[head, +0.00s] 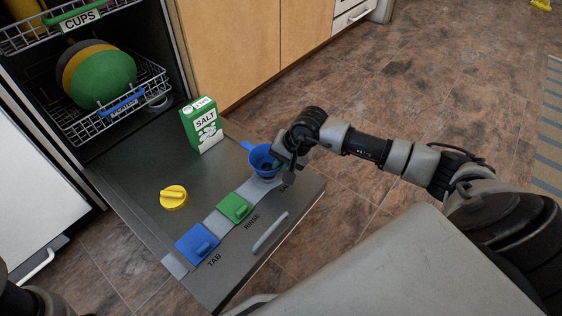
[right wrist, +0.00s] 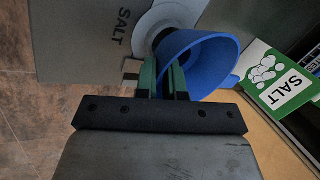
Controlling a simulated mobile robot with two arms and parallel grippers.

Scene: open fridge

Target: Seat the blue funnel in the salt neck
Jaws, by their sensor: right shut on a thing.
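The blue funnel (head: 262,160) is over the far right end of the strip on the open dishwasher door. My right gripper (head: 281,157) is shut on the funnel's near side. In the right wrist view, the green fingertips (right wrist: 162,82) hold the wall of the funnel (right wrist: 212,65). The salt neck (right wrist: 168,14) shows as a pale ring around a dark hole, beside the word SALT. The funnel's narrow end is at that hole and partly hides it. I cannot tell whether the spout is inside the neck. My left gripper is out of view.
A green and white salt box (head: 203,127) stands on the door (head: 135,168) behind the funnel. A yellow cap (head: 173,197) lies left of it. A green rinse lid (head: 235,208) and a blue tab lid (head: 197,243) line the strip. Racks (head: 82,128) stand at upper left.

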